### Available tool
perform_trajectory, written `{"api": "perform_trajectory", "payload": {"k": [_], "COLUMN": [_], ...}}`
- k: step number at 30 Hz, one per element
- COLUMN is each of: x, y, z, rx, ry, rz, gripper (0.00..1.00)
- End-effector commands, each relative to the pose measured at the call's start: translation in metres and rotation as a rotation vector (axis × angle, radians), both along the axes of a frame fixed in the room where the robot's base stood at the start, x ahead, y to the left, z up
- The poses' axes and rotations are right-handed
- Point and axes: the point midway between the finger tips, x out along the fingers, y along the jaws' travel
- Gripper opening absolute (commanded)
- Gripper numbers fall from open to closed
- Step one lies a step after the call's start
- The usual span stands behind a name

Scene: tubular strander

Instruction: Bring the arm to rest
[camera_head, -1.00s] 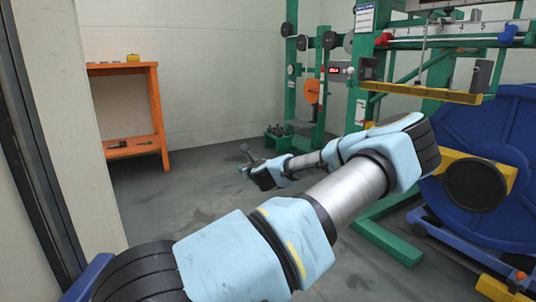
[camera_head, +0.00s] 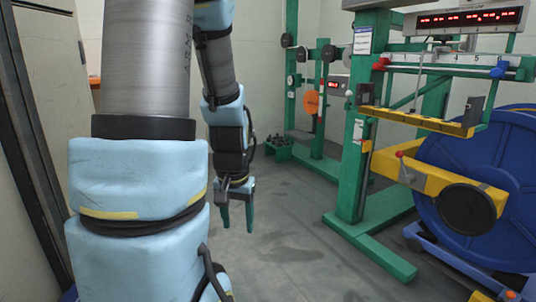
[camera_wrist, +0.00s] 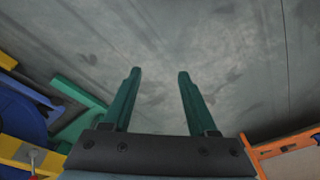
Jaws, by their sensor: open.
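My gripper (camera_head: 238,218) hangs below my folded arm in the head view, its two green fingers pointing down over the grey floor. In the wrist view my gripper (camera_wrist: 158,75) is open, with a clear gap between the fingers and only bare floor behind them. Nothing is held. My arm's blue-padded links fill the left of the head view and hide what lies behind them.
A green machine frame (camera_head: 350,170) with a yellow bar and a blue reel (camera_head: 470,165) stand at the right. Green equipment (camera_head: 318,100) stands at the back. An orange table (camera_wrist: 290,145) shows in the wrist view. The middle floor (camera_head: 290,215) is clear.

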Motion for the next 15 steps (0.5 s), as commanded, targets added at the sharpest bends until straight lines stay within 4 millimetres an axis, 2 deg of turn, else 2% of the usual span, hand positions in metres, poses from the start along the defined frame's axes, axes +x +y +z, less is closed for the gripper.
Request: {"api": "perform_trajectory", "payload": {"k": [1,6,15], "x": [-0.009,-0.038,-0.035], "y": [-0.001,-0.004,-0.005], "z": [0.014,0.045,0.105], "rx": [-0.012,-0.033,-0.032], "ry": [0.002,0.027,0.029], "rz": [0.033,0.139,0.131], "gripper": [0.59,0.59,0.59]}}
